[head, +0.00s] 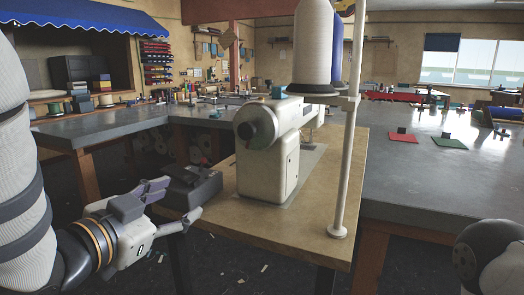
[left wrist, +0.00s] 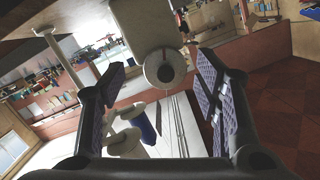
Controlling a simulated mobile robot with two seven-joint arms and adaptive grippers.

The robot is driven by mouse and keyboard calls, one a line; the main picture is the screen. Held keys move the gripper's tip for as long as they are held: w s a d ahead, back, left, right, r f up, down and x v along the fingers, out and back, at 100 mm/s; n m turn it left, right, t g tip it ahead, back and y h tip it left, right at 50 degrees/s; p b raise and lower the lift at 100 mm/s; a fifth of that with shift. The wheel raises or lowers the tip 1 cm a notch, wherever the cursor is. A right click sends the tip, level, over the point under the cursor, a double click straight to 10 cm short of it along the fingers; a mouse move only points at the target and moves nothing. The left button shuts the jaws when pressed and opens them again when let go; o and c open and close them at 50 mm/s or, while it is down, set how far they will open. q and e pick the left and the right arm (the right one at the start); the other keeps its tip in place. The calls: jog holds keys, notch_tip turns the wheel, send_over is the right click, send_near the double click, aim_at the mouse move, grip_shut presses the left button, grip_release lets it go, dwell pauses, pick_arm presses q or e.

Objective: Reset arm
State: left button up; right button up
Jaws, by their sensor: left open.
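My left gripper (head: 181,198) is at the lower left of the head view, beside the left edge of the sewing machine's wooden table. Its two fingers are spread apart with nothing between them. In the left wrist view the open fingers (left wrist: 160,65) stand on either side of an empty gap, with the round end of a pale machine part beyond. A rounded part of my right arm (head: 490,255) shows at the lower right of the head view; the right gripper is out of view.
A white sewing machine (head: 265,150) stands on a wooden table (head: 325,205), with a dark box (head: 190,185) close by my left gripper. An upright pole (head: 348,130) rises at the table's right. Grey worktables (head: 420,190) lie behind and right.

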pick_arm(q)
jog(key=s+a+f+n+g+y, duration=0.1)
jog(key=s+f+n+g+y, duration=0.15)
jog(key=f, duration=0.85)
jog(key=s+a+f+n+g+y, duration=0.15)
jog(key=f+g, duration=0.25)
jog(key=f, duration=0.7)
jog(key=s+f+n+g, duration=0.2)
jog(key=s+f+g, duration=0.3)
jog(key=s+f, duration=0.4)
jog(key=s+f+n+g, duration=0.2)
jog(key=s+f+g, duration=0.3)
jog(key=s, duration=1.5)
notch_tip(320, 180, down, 4)
jog(key=shift+s+a+r, duration=0.15)
jog(key=shift+s+a, duration=0.1)
jog(key=shift+a, duration=0.1)
jog(key=shift+g, duration=0.25)
